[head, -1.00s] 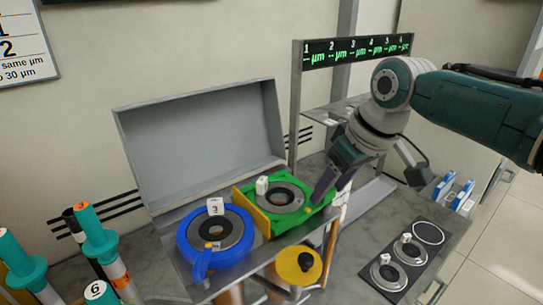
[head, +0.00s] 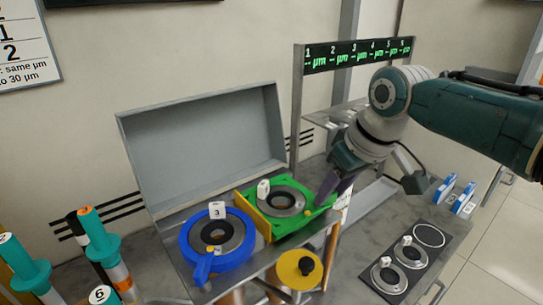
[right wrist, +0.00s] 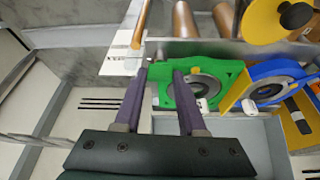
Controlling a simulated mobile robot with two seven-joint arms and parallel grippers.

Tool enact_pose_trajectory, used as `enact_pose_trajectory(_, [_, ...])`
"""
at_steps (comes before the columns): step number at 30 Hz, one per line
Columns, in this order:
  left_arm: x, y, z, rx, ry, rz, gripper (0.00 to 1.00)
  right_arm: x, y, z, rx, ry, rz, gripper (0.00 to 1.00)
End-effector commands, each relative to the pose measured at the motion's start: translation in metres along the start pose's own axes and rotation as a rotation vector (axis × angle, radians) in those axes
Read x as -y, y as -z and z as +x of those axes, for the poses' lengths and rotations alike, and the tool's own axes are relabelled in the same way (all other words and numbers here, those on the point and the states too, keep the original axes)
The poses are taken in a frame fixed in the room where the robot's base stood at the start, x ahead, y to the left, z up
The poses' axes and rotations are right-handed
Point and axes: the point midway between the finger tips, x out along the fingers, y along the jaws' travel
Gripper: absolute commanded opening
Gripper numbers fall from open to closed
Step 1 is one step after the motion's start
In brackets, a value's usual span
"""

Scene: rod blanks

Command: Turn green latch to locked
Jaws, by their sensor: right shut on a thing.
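The green latch (head: 317,211) is on the right side of a square green holder with a round grey ring (head: 284,201) in its middle. The holder sits in an open grey case, and a white tag stands on it. My right gripper (head: 325,195) reaches down at the holder's right edge. In the right wrist view my right gripper (right wrist: 158,75) has its two purple fingers on either side of a green part (right wrist: 160,73), shut on it. The fingers partly hide the latch, and its exact angle is hard to tell. My left gripper is not in view.
A blue round holder (head: 215,243) with a blue lever sits left of the green one. A yellow disc with a black knob (head: 300,268) is in front. The grey case lid (head: 205,145) stands open behind. Numbered teal-capped rods (head: 95,232) stand left.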

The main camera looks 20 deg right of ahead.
Motion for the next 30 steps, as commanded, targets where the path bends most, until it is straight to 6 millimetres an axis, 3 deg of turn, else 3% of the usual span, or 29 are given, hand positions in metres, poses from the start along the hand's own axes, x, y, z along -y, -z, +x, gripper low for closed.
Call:
enact_pose_trajectory(12, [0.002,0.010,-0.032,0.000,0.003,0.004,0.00,0.004,0.002,-0.003,0.000,-0.117,0.289,0.00])
enact_pose_trajectory(30, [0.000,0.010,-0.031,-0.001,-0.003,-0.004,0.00,0.005,0.002,0.001,-0.001,-0.273,0.663,0.00])
